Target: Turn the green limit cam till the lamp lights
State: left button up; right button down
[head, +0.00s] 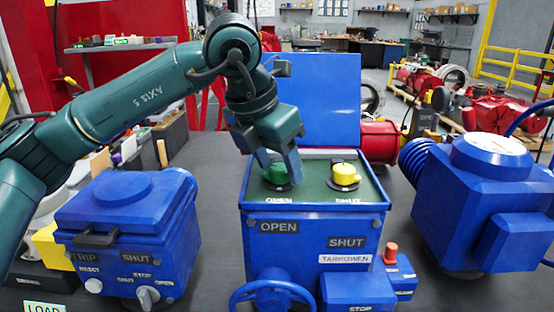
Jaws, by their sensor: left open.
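The green limit cam (274,174) sits on a dark round base on the green plate inside the open blue actuator box, at the left. The yellow cam (344,172) sits to its right on the same plate. My left gripper (279,168) points down over the green cam with its jaws open. Its fingers hide part of the cam, and I cannot tell whether they touch it. An orange-red cap (391,249) on a small blue box at the lower right may be the lamp; I cannot tell if it is lit. My right gripper is out of view.
The box's raised blue lid (325,95) stands behind the plate. A blue handwheel (273,292) projects at the front. A blue switch box (125,235) stands left and a blue actuator (487,200) right. Bare dark tabletop (217,190) lies left of the box.

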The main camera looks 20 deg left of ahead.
pick_arm(q)
jog(key=shift+c, duration=0.5)
jog(key=c, duration=0.9)
